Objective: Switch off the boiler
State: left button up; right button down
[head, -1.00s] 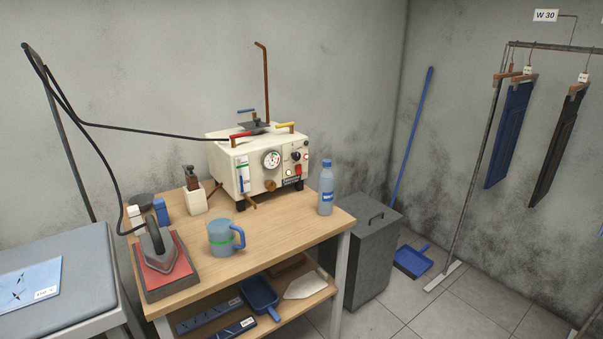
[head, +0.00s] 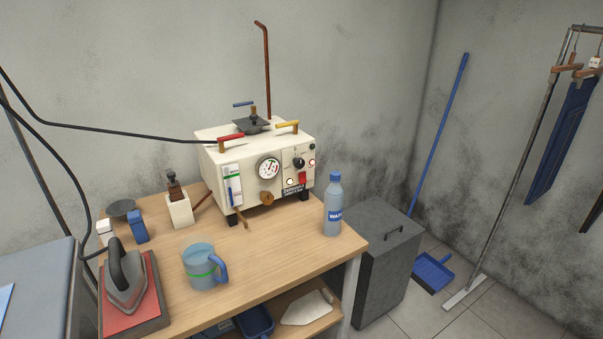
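The boiler (head: 250,172) is a cream-white box on the wooden table, against the back wall. A sight glass (head: 231,184) is on the front left. A red-handled valve (head: 231,139) and a yellow-handled valve (head: 288,126) are on top. The switch position is too small to tell. Neither of my grippers is in view.
The wooden table (head: 265,243) also holds an iron (head: 127,278) on a red pad, a blue jug (head: 203,268) and a water bottle (head: 333,207). A grey bin (head: 388,262) stands right of the table.

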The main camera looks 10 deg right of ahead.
aim_at(303, 179)
jog(key=i+l+u, duration=0.3)
jog(key=i+l, duration=0.35)
jog(key=i+l+u, duration=0.3)
jog(key=i+l, duration=0.4)
jog(key=l, duration=0.05)
